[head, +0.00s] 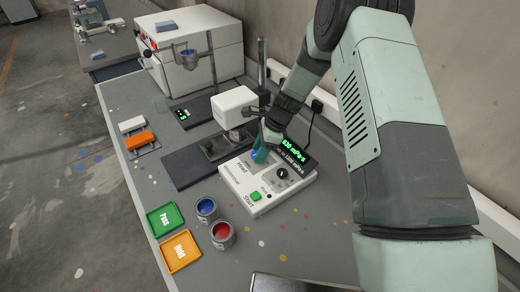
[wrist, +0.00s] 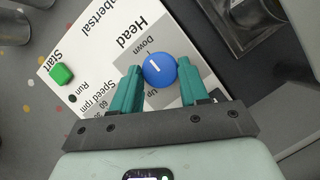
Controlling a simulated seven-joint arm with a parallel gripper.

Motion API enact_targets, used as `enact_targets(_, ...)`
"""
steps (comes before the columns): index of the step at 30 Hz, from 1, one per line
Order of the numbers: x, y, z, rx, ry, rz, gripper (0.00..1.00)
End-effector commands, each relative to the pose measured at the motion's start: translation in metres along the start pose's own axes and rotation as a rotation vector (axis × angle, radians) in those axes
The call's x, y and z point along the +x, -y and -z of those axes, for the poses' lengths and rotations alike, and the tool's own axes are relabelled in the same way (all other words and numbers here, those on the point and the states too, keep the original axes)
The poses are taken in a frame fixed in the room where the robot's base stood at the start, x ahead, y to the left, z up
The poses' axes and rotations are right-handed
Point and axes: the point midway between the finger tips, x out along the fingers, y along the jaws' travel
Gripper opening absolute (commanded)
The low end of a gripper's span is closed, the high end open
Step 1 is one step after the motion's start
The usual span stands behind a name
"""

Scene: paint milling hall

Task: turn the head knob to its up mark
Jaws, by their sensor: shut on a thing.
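The head knob (wrist: 160,72) is round and blue with a short white line. It sits on the white control panel (wrist: 95,45) beside the printed word Head. In the head view the gripper (head: 261,152) comes down onto the panel (head: 265,205), and the blue knob (head: 255,155) is partly hidden by the fingers.
A green start button (head: 256,195) and a black speed dial (head: 281,173) are on the same panel. A lit display (head: 293,151) stands behind it. Blue (head: 206,209) and red (head: 222,234) paint cans and green (head: 165,219) and orange (head: 180,252) trays stand to the left.

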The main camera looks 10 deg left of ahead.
Motion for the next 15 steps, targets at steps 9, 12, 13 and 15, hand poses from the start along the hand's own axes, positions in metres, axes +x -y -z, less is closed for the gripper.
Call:
enact_targets(9,-0.0003,0.0002,-0.0001,-0.021,0.000,-0.009,0.14)
enact_targets(12,-0.0003,0.0010,-0.0001,-0.051,-0.001,-0.020,0.14)
enact_targets(13,-0.0003,0.0010,-0.0002,-0.064,0.000,-0.026,0.14)
enact_targets(15,0.0001,0.0013,-0.0005,-0.099,0.000,-0.041,0.14)
